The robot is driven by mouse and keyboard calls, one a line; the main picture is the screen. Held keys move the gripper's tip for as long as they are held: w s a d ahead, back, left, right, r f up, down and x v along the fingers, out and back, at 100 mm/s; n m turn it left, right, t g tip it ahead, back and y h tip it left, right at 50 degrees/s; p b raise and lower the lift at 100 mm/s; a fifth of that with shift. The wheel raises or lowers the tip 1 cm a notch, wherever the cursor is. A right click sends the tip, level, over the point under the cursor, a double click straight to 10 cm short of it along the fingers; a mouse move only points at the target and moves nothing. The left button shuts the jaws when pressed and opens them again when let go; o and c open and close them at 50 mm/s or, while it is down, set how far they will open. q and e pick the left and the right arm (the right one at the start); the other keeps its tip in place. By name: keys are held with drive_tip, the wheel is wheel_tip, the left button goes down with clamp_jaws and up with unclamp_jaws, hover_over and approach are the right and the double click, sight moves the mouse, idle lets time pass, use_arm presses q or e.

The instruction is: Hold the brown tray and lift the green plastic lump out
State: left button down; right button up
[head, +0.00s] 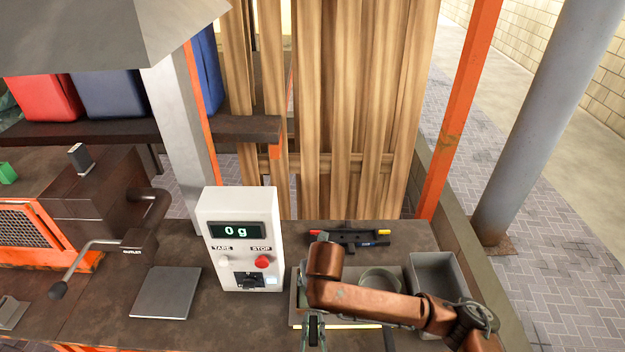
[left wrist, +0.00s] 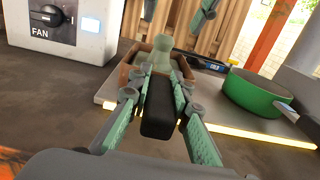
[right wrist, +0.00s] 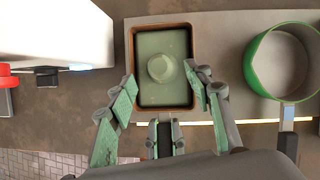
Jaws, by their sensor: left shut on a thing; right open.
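The brown tray (right wrist: 131,70) lies on a grey plate in the right wrist view, with a green plastic lump (right wrist: 165,100) filling it and a round knob on top. Both also show in the left wrist view, the tray (left wrist: 131,74) and the lump (left wrist: 163,52). My left gripper (left wrist: 161,80) is shut on the dark handle at the tray's near side; in the head view this gripper (head: 313,332) is low in the middle. My right gripper (right wrist: 160,76) is open and empty above the tray, its fingers apart near the sides. My copper-coloured arm hides the tray in the head view.
A green round pan (right wrist: 285,62) stands right of the tray. A white box with a 0 g display (head: 240,238) stands left. A flat grey plate (head: 166,291) lies left of the box.

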drive_tip(key=shift+x, duration=3)
drive_tip(key=shift+c, duration=0.3)
clamp_jaws()
